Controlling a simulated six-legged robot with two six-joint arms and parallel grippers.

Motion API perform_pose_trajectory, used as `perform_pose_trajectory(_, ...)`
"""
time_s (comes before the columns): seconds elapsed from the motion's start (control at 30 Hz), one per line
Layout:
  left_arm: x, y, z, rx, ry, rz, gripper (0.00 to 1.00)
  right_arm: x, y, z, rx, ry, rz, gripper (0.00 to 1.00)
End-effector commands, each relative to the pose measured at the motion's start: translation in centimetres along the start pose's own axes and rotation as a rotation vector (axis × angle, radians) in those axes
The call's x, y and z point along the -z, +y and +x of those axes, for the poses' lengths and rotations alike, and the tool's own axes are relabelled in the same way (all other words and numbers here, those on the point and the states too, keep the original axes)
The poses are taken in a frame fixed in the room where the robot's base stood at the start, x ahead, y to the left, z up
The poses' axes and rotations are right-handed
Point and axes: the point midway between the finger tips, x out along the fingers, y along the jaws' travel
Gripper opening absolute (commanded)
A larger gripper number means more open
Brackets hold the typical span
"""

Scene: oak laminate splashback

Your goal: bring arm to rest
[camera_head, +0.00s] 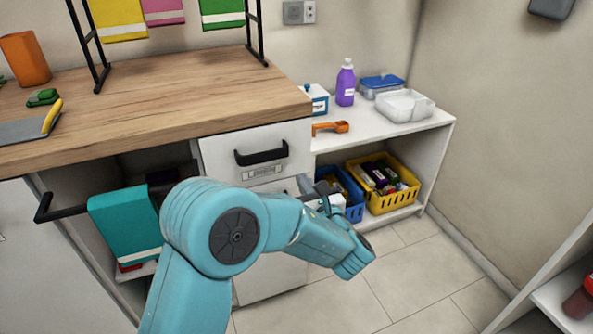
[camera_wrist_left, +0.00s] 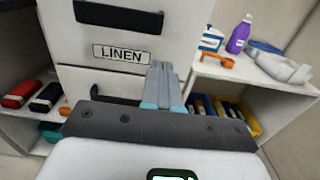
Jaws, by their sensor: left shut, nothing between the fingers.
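My left arm comes in from the bottom left of the head view, teal and bent at the elbow. Part of my left gripper (camera_head: 318,190) shows beyond the forearm, in front of the drawer cabinet's right side and the low shelf; the arm hides the rest. In the left wrist view, the two grey fingers of my left gripper (camera_wrist_left: 164,85) are together with nothing between them. They point toward the white drawer front (camera_wrist_left: 100,68) labelled LINEN, which also shows in the head view (camera_head: 222,148). My right gripper is in neither view.
The wooden worktop (camera_head: 160,90) carries a rack of hanging towels. A teal towel (camera_head: 125,225) hangs on a bar at the left. The white shelf (camera_head: 385,128) holds a purple bottle (camera_head: 345,84), tubs and an orange scoop (camera_head: 331,127). A yellow basket (camera_head: 392,201) sits below. Floor is clear at right.

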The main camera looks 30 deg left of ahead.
Motion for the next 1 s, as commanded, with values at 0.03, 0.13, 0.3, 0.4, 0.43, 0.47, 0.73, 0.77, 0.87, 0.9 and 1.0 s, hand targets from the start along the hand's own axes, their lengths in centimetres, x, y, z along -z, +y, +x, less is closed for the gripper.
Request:
perform_pose_trajectory(0.03,-0.2,-0.1,-1.0,0.003,0.001,0.000,0.00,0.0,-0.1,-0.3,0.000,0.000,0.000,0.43)
perform_pose_trajectory(0.13,-0.1,-0.1,-2.6,0.003,0.001,0.001,0.00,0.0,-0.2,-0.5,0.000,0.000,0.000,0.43)
perform_pose_trajectory(0.3,0.0,-0.1,-4.2,0.000,0.001,0.000,0.00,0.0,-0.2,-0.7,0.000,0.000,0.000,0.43)
perform_pose_trajectory(0.4,0.0,-0.1,-4.5,-0.001,0.000,-0.001,0.00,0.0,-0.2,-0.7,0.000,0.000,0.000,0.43)
perform_pose_trajectory(0.43,0.0,-0.1,-4.6,-0.001,0.000,-0.001,0.00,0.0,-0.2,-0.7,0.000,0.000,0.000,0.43)
perform_pose_trajectory(0.47,0.0,0.0,-4.6,-0.001,0.001,-0.001,0.00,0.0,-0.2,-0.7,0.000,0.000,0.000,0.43)
perform_pose_trajectory(0.73,10.1,3.9,-5.2,-0.102,0.357,0.012,0.00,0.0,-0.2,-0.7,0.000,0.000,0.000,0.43)
perform_pose_trajectory(0.77,12.3,4.9,-5.8,-0.135,0.439,0.006,0.00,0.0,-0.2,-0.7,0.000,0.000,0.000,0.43)
perform_pose_trajectory(0.87,19.2,8.7,-9.0,-0.275,0.723,-0.047,0.00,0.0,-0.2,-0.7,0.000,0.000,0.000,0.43)
perform_pose_trajectory(0.9,21.7,10.2,-10.8,-0.347,0.834,-0.083,0.00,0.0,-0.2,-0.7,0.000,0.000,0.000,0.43)
perform_pose_trajectory(1.0,26.9,13.5,-16.6,-0.574,1.105,-0.216,0.00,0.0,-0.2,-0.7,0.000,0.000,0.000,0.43)
